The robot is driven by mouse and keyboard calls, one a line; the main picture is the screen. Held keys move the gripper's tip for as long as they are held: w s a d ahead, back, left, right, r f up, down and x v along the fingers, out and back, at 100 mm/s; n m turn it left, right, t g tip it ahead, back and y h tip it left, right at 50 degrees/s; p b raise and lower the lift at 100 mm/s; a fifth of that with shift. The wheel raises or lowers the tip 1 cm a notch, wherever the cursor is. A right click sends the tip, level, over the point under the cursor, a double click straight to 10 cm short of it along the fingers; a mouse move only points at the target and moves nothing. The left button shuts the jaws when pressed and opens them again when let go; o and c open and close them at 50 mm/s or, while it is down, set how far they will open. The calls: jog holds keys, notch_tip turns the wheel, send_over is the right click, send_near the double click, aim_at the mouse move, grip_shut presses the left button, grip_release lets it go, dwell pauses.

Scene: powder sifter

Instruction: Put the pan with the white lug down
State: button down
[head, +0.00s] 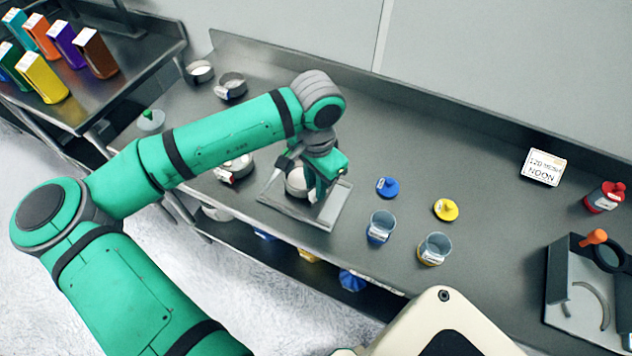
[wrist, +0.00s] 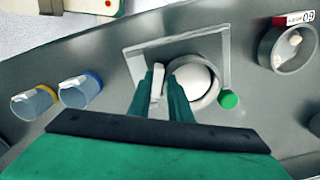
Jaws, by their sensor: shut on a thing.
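The pan with the white lug is a round grey pan (wrist: 207,97) with a white rounded mass inside; it also shows in the head view (head: 296,183), partly behind my gripper. My gripper (head: 318,190) points down and is shut on the pan's white lug (wrist: 157,84), at the side of the pan. A flat square grey tray (head: 330,216) lies under the pan; its rim also shows in the wrist view (wrist: 176,42). I cannot tell whether the pan touches the tray or hangs just above it. A green disc (wrist: 229,100) is near the tray's corner.
A second pan with a red-marked lug (head: 235,168) stands left of the tray. Two more pans (head: 231,87) are farther back. Blue-marked (head: 381,228) and yellow-marked (head: 434,249) cups stand to the right, with loose caps nearby.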

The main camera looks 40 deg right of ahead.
jog(key=shift+f, duration=0.25)
jog(key=c, duration=1.6)
grip_release()
jog(key=shift+c, duration=0.2)
notch_tip(320, 180, up, 13)
jog(key=shift+r, duration=0.15)
